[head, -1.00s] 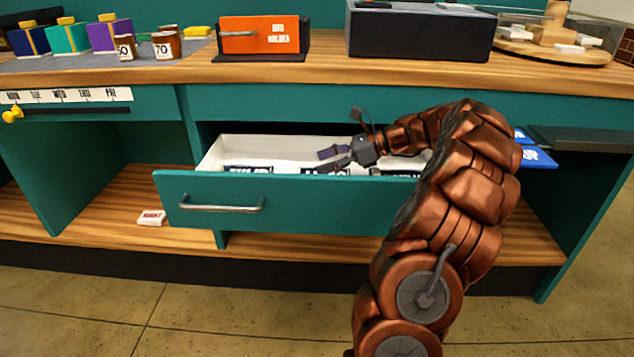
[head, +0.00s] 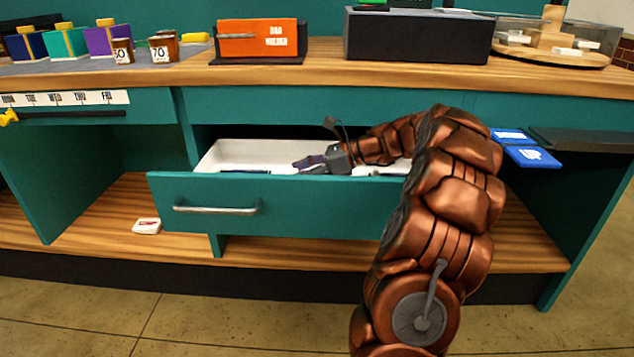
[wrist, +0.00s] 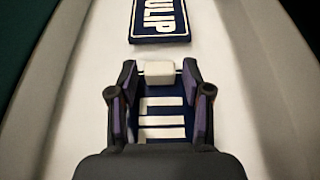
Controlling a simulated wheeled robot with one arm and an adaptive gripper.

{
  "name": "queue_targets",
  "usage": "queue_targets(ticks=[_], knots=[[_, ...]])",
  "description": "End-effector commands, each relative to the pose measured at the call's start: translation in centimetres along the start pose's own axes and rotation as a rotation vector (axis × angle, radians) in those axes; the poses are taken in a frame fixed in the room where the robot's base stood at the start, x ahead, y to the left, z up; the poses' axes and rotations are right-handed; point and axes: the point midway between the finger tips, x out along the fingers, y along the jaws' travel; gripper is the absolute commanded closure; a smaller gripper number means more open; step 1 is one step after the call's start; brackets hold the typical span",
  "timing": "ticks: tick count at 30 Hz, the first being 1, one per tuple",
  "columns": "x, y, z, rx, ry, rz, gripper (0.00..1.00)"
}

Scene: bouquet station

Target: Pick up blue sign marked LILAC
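My gripper (head: 308,164) reaches down into the open drawer (head: 285,205) in the head view. In the wrist view my gripper (wrist: 160,85) has its two fingers apart, one on each side of a dark blue sign (wrist: 160,118) with white lettering. The fingers and palm hide part of this sign, and I cannot read its whole word. A white block (wrist: 160,72) sits at its far end between the fingertips, with gaps at both sides. Another dark blue sign (wrist: 160,18), its visible letters reading "ULIP", lies farther along the drawer floor.
The drawer's front panel and white walls surround my gripper closely. An orange bin (head: 258,42) and a dark box (head: 418,35) stand on the counter above. Blue UP (head: 534,156) and DOWN plates are at right. A small white-and-red item (head: 147,226) lies on the lower shelf.

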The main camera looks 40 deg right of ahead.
Motion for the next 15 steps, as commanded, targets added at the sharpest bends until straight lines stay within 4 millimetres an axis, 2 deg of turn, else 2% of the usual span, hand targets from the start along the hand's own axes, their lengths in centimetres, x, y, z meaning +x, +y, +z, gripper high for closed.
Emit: queue_targets(ticks=[2,12,15], knots=[[-0.01,0.00,-0.01,0.000,0.000,0.000,0.62],[0.00,0.00,-0.03,0.000,0.000,0.000,0.98],[-0.01,0.00,-0.02,0.000,0.000,0.000,1.00]])
